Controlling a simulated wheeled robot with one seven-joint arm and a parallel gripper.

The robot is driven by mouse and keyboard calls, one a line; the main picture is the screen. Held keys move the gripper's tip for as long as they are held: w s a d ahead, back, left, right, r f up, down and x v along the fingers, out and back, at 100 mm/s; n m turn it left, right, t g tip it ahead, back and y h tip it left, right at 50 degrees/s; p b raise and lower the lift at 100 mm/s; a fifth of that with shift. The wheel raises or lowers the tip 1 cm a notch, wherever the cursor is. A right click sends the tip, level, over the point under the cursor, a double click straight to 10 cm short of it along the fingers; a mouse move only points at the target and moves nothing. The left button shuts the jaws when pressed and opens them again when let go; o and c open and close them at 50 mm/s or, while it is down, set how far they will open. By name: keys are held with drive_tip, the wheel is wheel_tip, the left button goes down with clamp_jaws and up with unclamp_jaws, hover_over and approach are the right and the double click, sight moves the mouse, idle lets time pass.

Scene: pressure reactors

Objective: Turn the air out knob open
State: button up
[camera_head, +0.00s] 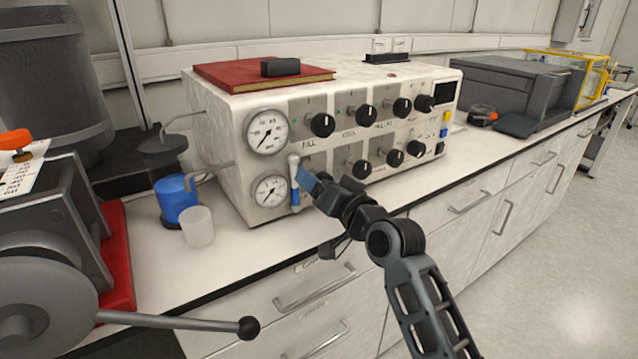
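The white control box (225,140) stands on the bench with two rows of black knobs on its front. The upper row has a knob at its left (322,124) and several more to the right. My gripper (308,181) is at the lower left of the panel, close to a blue-handled lever (295,186). Contact and finger opening cannot be made out.
Two round gauges (266,132) are at the panel's left. A blue cup (176,198) and a white cup (198,226) stand left of the box. A red book (230,73) lies on top. A grey machine with a long lever (180,321) fills the left foreground.

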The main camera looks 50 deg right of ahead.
drive_tip(key=shift+s, duration=0.1)
drive_tip(key=v, duration=0.7)
drive_tip(key=shift+s+b, duration=0.35)
drive_tip(key=shift+a, duration=0.1)
